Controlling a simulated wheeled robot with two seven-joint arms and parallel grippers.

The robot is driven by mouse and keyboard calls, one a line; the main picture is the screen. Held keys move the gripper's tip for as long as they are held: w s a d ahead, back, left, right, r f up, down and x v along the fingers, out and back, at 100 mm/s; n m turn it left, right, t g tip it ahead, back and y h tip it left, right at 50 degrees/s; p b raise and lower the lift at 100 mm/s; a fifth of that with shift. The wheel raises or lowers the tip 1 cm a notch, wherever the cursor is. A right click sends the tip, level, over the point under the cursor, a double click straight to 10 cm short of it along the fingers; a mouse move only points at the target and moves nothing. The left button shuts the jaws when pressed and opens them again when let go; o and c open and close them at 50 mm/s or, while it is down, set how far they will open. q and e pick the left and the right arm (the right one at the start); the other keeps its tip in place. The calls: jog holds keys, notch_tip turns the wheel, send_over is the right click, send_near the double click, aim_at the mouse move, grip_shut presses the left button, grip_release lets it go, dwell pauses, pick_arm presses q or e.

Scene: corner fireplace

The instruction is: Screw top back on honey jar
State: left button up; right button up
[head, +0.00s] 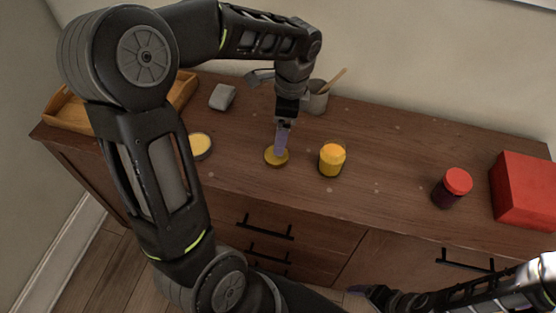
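The honey jar (332,162), a small glass jar with yellow-orange contents, stands upright near the middle of the wooden cabinet top. A round flat golden-brown lid (271,160) lies to its left, apart from it. My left gripper (281,152) points down over the lid, its fingertips at or just above it and partly covering it. I see the fingers nearly edge-on, so I cannot tell whether they are open or shut. My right gripper (364,291) is low in front of the cabinet, away from the jar and lid; its fingers are too small and dark to read.
On the cabinet top (385,150) are a round yellow-topped item (201,144), a grey block (222,97), a cup with a wooden stick (317,102), a wooden tray (66,112), a red-lidded jar (452,190) and a red box (525,190). Room is clear right of the honey jar.

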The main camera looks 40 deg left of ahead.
aim_at(273, 161)
pick_arm(q)
jog(key=shift+f, duration=0.55)
jog(key=shift+f, duration=0.1)
jog(key=shift+s+a+f, duration=0.1)
jog(key=shift+f, duration=1.1)
jog(key=shift+s+a+f, duration=0.1)
jog(key=shift+a+f, duration=0.05)
jog(key=shift+f, duration=1.15)
jog(key=shift+s+a+f, duration=0.1)
jog(key=shift+a+f, duration=0.05)
jog(key=shift+f, duration=1.15)
jog(key=c, duration=1.4)
